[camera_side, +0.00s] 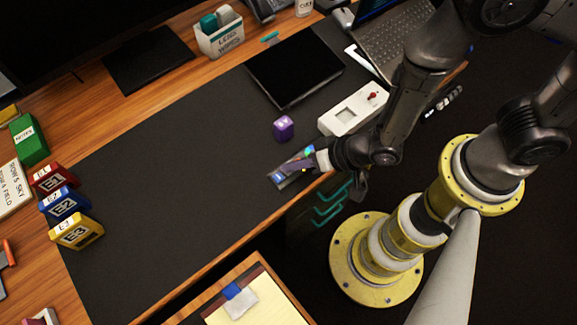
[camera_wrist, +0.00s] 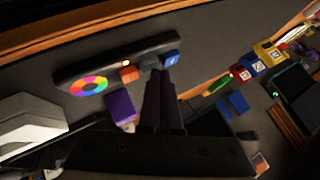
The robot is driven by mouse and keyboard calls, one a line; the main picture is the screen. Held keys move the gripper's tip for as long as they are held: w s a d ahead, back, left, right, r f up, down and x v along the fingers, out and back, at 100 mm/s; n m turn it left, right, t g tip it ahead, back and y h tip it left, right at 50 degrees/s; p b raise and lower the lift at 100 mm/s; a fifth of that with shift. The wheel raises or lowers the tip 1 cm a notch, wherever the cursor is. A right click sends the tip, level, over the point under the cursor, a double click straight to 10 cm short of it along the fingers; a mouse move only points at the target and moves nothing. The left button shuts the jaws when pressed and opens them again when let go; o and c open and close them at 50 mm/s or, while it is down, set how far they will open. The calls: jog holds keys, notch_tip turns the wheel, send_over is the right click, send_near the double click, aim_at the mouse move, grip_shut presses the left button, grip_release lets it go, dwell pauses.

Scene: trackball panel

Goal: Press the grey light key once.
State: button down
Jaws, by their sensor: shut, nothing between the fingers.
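The dark panel bar (camera_wrist: 105,69) lies near the desk edge in the wrist view, with a rainbow colour wheel (camera_wrist: 88,86), an orange key (camera_wrist: 128,75) and a blue key (camera_wrist: 171,59). A dim grey key (camera_wrist: 147,63) sits between the orange and blue keys, partly behind my fingers. The panel also shows in the side view (camera_side: 281,177), its right end partly covered by my gripper (camera_side: 316,161). In the wrist view my gripper (camera_wrist: 160,73) is shut and empty, its tips over the grey key area. I cannot tell whether they touch it.
A purple cube (camera_side: 284,127) stands just behind the panel. A white box with a red knob (camera_side: 353,108) is close to my wrist. Red (camera_side: 52,178), blue (camera_side: 64,203) and yellow (camera_side: 77,231) blocks stand far left. The mat's middle is clear.

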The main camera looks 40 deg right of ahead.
dwell(0.6)
jog(key=shift+r, duration=0.75)
notch_tip(320, 180, up, 5)
dwell(0.4)
jog(key=shift+d, duration=0.1)
dwell(0.6)
